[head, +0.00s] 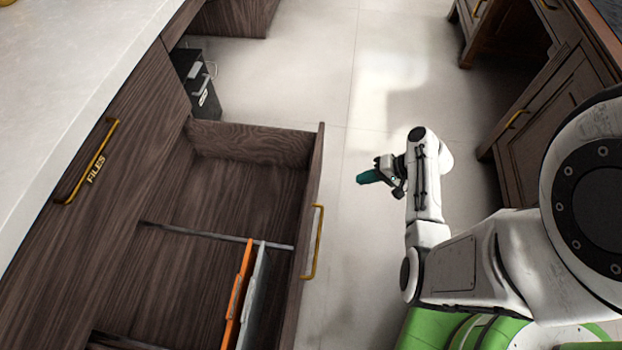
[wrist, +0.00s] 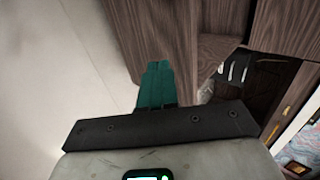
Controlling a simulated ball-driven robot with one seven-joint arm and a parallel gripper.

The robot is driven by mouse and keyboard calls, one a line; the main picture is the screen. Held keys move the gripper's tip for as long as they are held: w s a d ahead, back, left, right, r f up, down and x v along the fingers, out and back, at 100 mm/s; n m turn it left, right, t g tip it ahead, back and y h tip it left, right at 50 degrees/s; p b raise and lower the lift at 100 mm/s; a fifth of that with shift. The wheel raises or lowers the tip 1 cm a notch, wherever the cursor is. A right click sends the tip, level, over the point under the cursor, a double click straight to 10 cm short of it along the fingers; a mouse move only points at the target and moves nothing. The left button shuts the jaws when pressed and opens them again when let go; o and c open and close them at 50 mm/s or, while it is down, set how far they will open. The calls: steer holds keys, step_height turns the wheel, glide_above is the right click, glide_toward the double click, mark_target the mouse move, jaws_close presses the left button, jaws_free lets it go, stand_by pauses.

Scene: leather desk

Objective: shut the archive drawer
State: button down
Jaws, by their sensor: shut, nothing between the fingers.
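The archive drawer (head: 313,180) is a dark wood drawer, pulled well out of its cabinet in the head view. Its front panel carries a brass handle (head: 317,243). Inside lie an orange folder (head: 238,300) and a grey folder (head: 258,300) near a metal rail. My gripper (head: 366,177) is shut and empty, with teal fingers pointing left towards the drawer front. It hangs over the floor to the right of the panel, apart from it. In the wrist view the shut fingers (wrist: 157,82) show before dark wood (wrist: 170,35).
The cabinet face (head: 60,240) left of the drawer has another brass handle and a FILES label (head: 96,169). A black box (head: 196,85) stands on the floor behind the drawer. A wooden desk (head: 545,110) stands at the right. Pale tiled floor (head: 340,60) is clear between them.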

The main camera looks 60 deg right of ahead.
steer(key=w+r+b+x, duration=0.2)
steer(key=b+x, duration=0.1)
steer(key=x, duration=1)
steer(key=shift+a, duration=0.35)
steer(key=shift+w+r, duration=0.1)
steer(key=shift+w, duration=0.1)
